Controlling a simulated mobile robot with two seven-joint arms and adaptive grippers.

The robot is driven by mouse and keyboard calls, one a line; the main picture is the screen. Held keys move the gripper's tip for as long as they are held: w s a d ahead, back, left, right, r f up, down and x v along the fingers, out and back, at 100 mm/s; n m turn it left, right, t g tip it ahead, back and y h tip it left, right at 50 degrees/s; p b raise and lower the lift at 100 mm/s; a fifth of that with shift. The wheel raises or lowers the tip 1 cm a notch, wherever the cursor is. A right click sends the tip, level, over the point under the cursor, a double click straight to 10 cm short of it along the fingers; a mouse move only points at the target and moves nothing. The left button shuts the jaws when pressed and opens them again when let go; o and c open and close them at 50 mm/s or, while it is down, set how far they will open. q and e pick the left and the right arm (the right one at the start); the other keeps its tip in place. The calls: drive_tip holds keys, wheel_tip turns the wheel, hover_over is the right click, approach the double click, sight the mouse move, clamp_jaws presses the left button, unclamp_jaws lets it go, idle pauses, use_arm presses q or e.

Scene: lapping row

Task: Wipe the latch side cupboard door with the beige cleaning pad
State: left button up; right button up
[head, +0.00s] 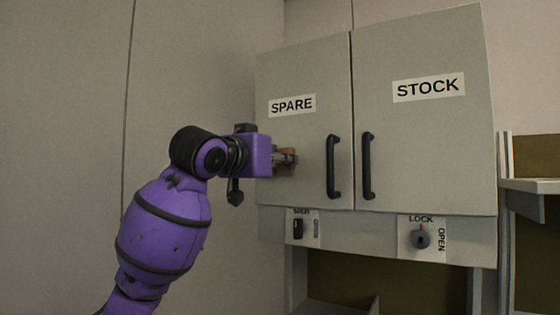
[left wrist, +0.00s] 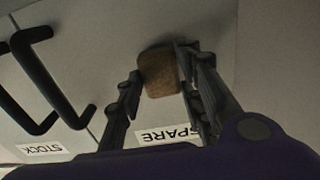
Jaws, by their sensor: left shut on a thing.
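The beige cleaning pad (left wrist: 160,72) shows brownish in the left wrist view, between the fingers of my left gripper (left wrist: 158,70). My left gripper (head: 287,159) is shut on it. In the head view the gripper is at the lower left part of the cupboard door marked SPARE (head: 303,75). The pad looks close against that door; whether it touches cannot be told. The door marked STOCK (head: 425,140) is to its right. Both doors look shut, with black handles side by side. My right gripper is not in view.
Below the doors are a small black switch (head: 298,229) on the left, its label partly unreadable, and a round knob (head: 420,239) labelled LOCK and OPEN on the right. The SPARE handle (head: 333,166) stands out right of my gripper. A shelf (head: 535,186) is at far right.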

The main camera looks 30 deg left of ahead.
use_arm(q)
drive_tip(key=a, duration=0.7)
drive_tip(key=shift+w, duration=0.35)
drive_tip(key=s, duration=0.1)
drive_tip(key=s+d, duration=0.1)
drive_tip(key=s, duration=0.1)
drive_tip(key=s+d, duration=0.1)
drive_tip(key=shift+s, duration=0.35)
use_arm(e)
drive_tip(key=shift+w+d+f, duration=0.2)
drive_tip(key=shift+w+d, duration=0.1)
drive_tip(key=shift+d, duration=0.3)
